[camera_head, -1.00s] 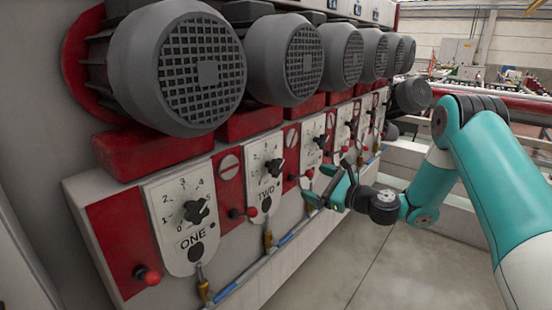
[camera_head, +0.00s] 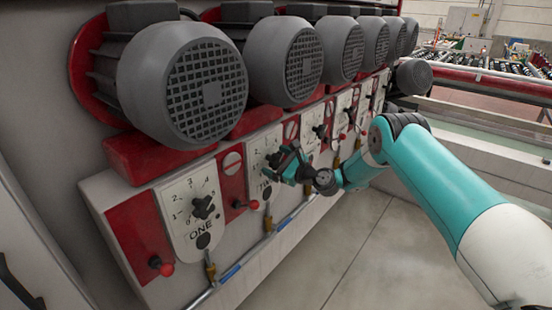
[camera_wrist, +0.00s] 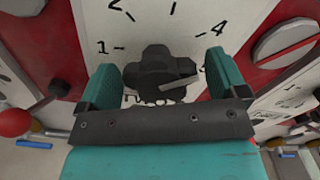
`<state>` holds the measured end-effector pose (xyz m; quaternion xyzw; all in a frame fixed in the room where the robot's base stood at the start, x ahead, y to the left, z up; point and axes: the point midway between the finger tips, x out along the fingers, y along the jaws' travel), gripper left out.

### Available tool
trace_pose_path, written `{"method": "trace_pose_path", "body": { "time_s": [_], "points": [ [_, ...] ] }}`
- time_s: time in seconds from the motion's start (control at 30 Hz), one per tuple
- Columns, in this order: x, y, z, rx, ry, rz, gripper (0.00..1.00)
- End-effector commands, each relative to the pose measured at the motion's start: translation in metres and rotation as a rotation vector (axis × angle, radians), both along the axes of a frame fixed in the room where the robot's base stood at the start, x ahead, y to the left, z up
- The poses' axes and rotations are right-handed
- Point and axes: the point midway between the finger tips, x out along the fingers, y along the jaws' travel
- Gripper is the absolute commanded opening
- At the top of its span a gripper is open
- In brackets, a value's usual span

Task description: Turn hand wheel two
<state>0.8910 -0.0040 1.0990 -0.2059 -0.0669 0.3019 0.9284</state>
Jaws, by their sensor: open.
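Hand wheel two is a dark lobed knob (camera_wrist: 160,68) on a white dial plate marked with numbers in the wrist view. A pale pointer strip lies across its right side. My gripper (camera_wrist: 161,74) is open, with one teal finger on each side of the knob. I cannot tell whether either finger touches it. In the head view my gripper (camera_head: 283,160) is in front of the dial plate of wheel two (camera_head: 263,146) and mostly hides the knob. The lettering below the knob is largely covered by the gripper.
Dial one (camera_head: 202,207) and its knob are to the left. A red ball lever (camera_wrist: 14,122) is left of my gripper, and a round slotted screw (camera_wrist: 287,48) is to the right. Grey motors (camera_head: 195,85) overhang the panel. The floor (camera_head: 350,250) in front is clear.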

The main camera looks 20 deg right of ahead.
Motion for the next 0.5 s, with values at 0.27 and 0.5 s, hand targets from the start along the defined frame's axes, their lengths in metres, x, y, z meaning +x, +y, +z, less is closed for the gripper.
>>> {"method": "trace_pose_path", "body": {
  "time_s": [0.27,0.5],
  "points": [
    [0.0021,0.0015,0.0001,0.001,0.000,-0.001,0.91],
    [0.0020,0.0012,0.0002,0.000,0.000,-0.001,0.45]
  ]
}}
